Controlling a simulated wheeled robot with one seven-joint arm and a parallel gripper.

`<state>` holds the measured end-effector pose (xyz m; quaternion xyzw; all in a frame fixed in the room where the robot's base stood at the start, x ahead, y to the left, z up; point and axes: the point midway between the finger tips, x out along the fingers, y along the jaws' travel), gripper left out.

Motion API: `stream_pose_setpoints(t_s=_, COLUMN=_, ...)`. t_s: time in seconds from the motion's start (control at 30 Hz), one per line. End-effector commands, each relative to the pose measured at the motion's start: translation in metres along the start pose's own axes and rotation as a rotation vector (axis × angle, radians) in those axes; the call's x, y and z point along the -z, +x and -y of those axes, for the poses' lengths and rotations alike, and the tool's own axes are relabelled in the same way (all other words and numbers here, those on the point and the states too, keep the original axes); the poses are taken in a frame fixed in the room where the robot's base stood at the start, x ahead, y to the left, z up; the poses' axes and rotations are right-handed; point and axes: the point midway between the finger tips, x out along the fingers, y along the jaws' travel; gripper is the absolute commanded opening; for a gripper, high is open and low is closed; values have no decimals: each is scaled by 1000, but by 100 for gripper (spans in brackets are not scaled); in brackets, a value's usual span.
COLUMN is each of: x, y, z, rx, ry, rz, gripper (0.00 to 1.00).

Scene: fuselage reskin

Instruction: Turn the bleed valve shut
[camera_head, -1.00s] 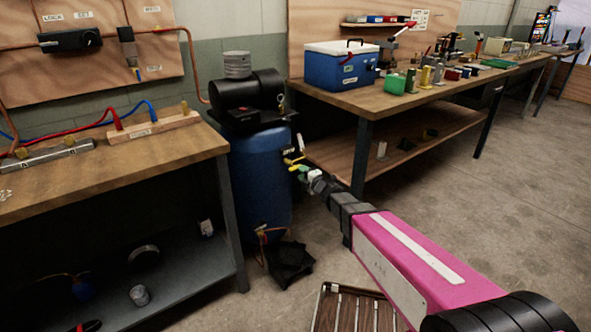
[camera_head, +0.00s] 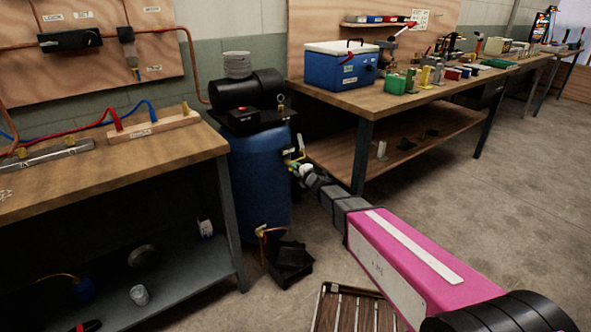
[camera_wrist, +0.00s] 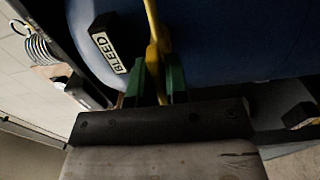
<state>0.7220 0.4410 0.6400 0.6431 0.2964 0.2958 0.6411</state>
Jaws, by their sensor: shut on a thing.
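The bleed valve's yellow lever (camera_wrist: 153,40) runs down the wrist view between the two green fingers of my gripper (camera_wrist: 155,78). My gripper is shut on this lever. A black and white BLEED label (camera_wrist: 108,51) sits just left of it, against the blue tank (camera_wrist: 235,40). In the head view the blue tank (camera_head: 258,180) stands between the benches. The valve body is mostly hidden.
A wooden bench (camera_head: 110,175) stands left of the tank, and another bench (camera_head: 400,100) with a blue cooler (camera_head: 341,68) stands right. A black bin (camera_head: 290,265) lies at the tank's foot. A slatted wooden piece (camera_head: 350,310) is on the floor in front. The floor at right is clear.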

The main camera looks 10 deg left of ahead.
Motion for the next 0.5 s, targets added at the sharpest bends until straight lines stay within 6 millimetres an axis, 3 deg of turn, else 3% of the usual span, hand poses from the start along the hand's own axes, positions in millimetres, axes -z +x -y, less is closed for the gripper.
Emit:
stream_pose_setpoints(t_s=0.27, x=0, y=0, z=0, rx=1, ry=79, rz=0, gripper=0)
stream_pose_setpoints(t_s=0.5, x=0, y=0, z=1, rx=1, ry=258, rz=0, gripper=0)
